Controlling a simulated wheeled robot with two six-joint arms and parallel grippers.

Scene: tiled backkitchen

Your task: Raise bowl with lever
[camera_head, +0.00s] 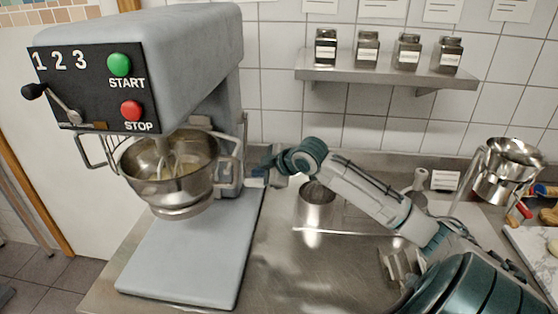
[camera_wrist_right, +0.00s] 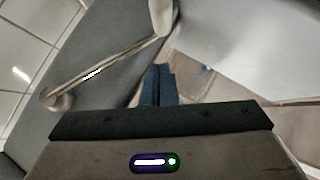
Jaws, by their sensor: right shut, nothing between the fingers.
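The grey stand mixer (camera_head: 200,50) stands at the left, and its metal bowl (camera_head: 170,190) hangs in a wire frame above the base plate. The whisk (camera_head: 178,165) reaches down into the bowl. My right gripper (camera_head: 258,174) is beside the mixer column, to the right of the bowl. In the right wrist view its dark fingers (camera_wrist_right: 159,84) are closed together with nothing between them. A metal lever (camera_wrist_right: 105,65) with a round end shows ahead of and left of the fingers, apart from them. My left gripper is out of view.
The mixer's front panel has a green START button (camera_head: 119,65), a red STOP button (camera_head: 131,110) and a black-knobbed handle (camera_head: 34,91). A metal pot (camera_head: 317,210) stands on the steel counter behind my right arm. A shelf (camera_head: 385,75) holds several jars.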

